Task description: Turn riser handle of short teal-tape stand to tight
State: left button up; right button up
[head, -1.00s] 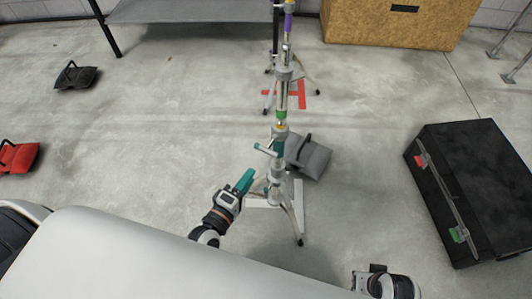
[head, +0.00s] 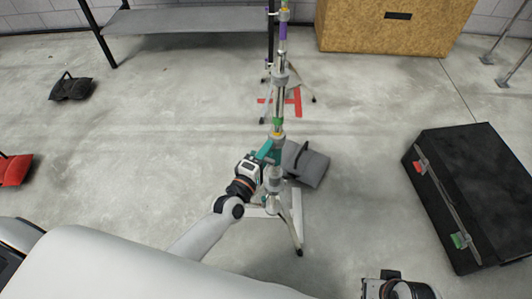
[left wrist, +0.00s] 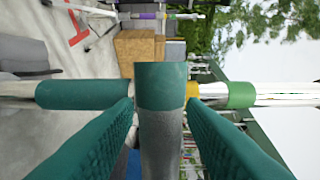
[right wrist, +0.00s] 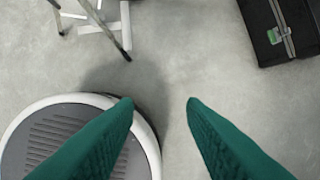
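The short teal-tape stand rises in the middle of the head view, with its teal-taped tube (head: 275,156) beside my left gripper (head: 264,154). The same teal tape (left wrist: 85,95) shows in the left wrist view, where the stand's tube runs sideways. The riser handle (left wrist: 161,120), teal-ended and grey, stands between my left fingers in that view. The fingers are open, one on each side, with gaps visible. In the head view the gripper hides most of the handle. My right gripper (right wrist: 160,103) is open and empty above the floor, low right in the head view (head: 395,288).
A grey sandbag (head: 308,165) lies by the stand's legs. A black case (head: 475,185) stands at right. Another stand stands behind, on a red floor mark (head: 297,98). A wooden box (head: 390,35) and grey bench (head: 190,20) are at the back.

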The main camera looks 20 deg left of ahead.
pick_arm(q)
grip_shut()
pick_arm(e)
jog(key=shift+w, duration=0.1)
dwell(0.3)
pick_arm(q)
jog(key=m+p, duration=0.3)
jog(key=m, duration=0.3)
jog(key=shift+r, duration=0.1)
jog(key=m+p, duration=0.3)
jog(key=m, duration=0.3)
jog(key=shift+m, duration=0.3)
jog(key=shift+m+p, duration=0.45)
jog(key=shift+m, duration=1.35)
pick_arm(e)
jog(key=s+f, duration=0.4)
jog(key=f, duration=0.6)
jog(key=s+f+g, duration=0.1)
jog(key=s+f, duration=0.2)
jog(key=f, duration=0.7)
jog(key=shift+s+d+f, duration=0.35)
jog(key=shift+d, duration=0.1)
jog(key=shift+s, duration=0.1)
